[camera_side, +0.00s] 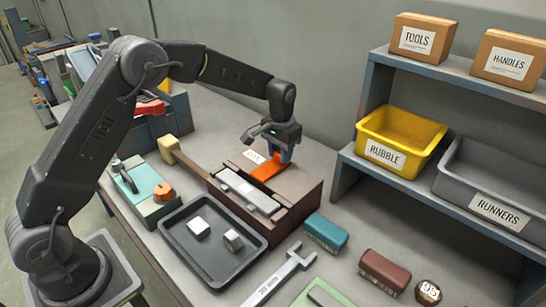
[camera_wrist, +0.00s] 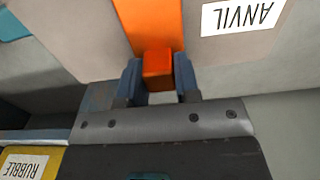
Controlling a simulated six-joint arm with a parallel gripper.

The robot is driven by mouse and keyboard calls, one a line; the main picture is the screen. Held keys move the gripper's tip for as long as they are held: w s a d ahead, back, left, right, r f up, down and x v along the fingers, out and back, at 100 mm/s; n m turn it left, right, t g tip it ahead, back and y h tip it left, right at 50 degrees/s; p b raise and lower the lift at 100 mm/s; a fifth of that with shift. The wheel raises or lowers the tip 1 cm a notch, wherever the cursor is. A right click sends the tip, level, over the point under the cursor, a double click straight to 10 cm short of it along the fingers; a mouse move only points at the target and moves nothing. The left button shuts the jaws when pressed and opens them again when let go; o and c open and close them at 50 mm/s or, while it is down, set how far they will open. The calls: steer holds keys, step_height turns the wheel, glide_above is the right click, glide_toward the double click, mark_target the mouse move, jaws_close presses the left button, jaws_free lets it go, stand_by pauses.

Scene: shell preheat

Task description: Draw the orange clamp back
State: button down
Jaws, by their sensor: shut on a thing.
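The orange clamp (camera_side: 266,171) lies on top of the brown block at the middle of the bench, beside a metal bar. In the wrist view the clamp (camera_wrist: 155,22) runs as a wide orange strip ending in a raised orange block. My gripper (camera_wrist: 158,78) has its two blue fingers on either side of that raised block, shut on it. In the side view my gripper (camera_side: 278,155) reaches down to the clamp's far end, and its fingers partly hide that end.
The brown block (camera_side: 290,203) carries a metal bar (camera_side: 249,191) and an ANVIL label (camera_wrist: 238,17). A dark tray (camera_side: 185,262) with two pale cubes is in front. A wooden-handled tool lies left. A shelf with the yellow RUBBLE bin (camera_side: 421,129) stands right.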

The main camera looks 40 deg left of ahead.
steer(key=shift+w+r, duration=0.1)
steer(key=shift+w, duration=0.4)
steer(key=c, duration=0.8)
jaws_free()
steer(key=shift+c, duration=0.2)
step_height(320, 180, up, 14)
